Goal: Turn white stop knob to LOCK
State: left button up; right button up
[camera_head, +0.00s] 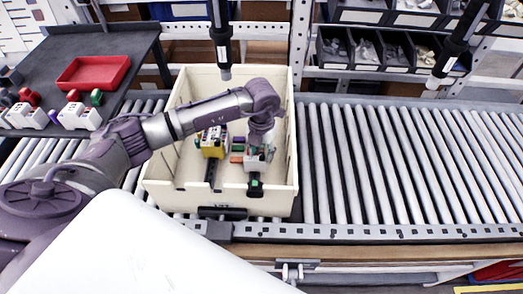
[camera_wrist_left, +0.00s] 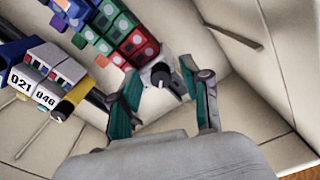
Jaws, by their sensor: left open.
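My left gripper (camera_head: 257,184) reaches down into a cream bin (camera_head: 276,198) on the roller conveyor. In the left wrist view its two teal-lined fingers (camera_wrist_left: 160,80) stand apart. A small whitish rounded part with a dark centre (camera_wrist_left: 157,73) lies between or just beyond the fingertips, at the end of a row of coloured blocks (camera_wrist_left: 110,30); contact is not clear. I cannot tell whether this is the stop knob. A small white fitting (camera_head: 291,272) also shows under the conveyor's front edge. No LOCK marking is readable. My right gripper is not in view.
Black screwdrivers hang at the top centre (camera_head: 221,40) and top right (camera_head: 455,50). A yellow-and-white block (camera_head: 212,143) is in the bin; white numbered blocks (camera_wrist_left: 40,80) show in the wrist view. A red tray (camera_head: 93,72) sits on the left table. The right rollers are clear.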

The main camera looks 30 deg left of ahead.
aim_at(262, 154)
pick_arm(q)
notch_tip(262, 154, up, 12)
dwell(0.6)
dwell(0.4)
